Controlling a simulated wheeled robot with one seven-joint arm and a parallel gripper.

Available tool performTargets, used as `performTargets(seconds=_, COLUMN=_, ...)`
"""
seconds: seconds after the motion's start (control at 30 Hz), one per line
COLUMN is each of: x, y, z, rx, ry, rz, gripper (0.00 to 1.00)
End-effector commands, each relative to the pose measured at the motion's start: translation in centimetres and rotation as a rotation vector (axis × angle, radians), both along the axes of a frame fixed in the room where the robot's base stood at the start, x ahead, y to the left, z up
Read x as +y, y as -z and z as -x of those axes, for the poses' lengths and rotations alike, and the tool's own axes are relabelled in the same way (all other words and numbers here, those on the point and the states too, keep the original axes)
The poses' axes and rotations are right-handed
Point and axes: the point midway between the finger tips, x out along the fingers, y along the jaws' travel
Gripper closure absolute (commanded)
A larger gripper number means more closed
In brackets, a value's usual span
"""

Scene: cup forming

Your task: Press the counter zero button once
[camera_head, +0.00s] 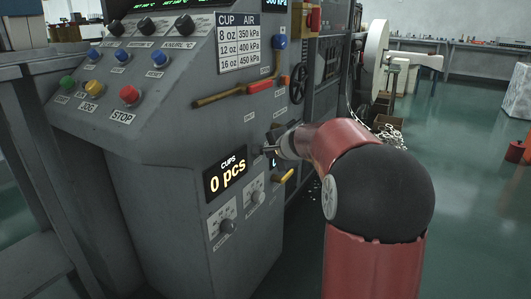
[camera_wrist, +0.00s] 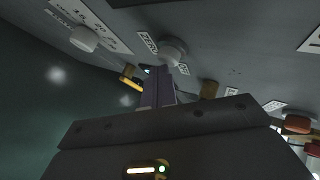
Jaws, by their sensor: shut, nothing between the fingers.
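The counter display (camera_head: 225,175) on the grey machine's side face reads "CUPS 0 pcs". In the wrist view a round pale zero button (camera_wrist: 172,50) stands beside a label (camera_wrist: 148,42) reading "ZERO". My gripper (camera_wrist: 157,72) is shut and empty, with its fingertips at the button's lower edge in that picture. I cannot tell whether they touch it. In the head view my gripper (camera_head: 262,150) is at the panel just right of the display, and the button cannot be made out there.
Two knobs (camera_head: 227,227) (camera_head: 257,197) sit below the display. A yellow handle (camera_head: 283,176) is close to my gripper on the right. A red and brass lever (camera_head: 235,93) and a black handwheel (camera_head: 298,83) are above. Green floor (camera_head: 465,190) is open at right.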

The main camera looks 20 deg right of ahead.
Motion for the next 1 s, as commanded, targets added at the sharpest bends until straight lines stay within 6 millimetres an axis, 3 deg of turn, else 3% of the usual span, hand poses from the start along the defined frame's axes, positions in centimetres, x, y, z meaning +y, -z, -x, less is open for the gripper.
performTargets(seconds=1.0, x=-1.0, y=0.0, z=1.4, rx=0.000, ry=-0.001, rz=-0.001, gripper=1.00)
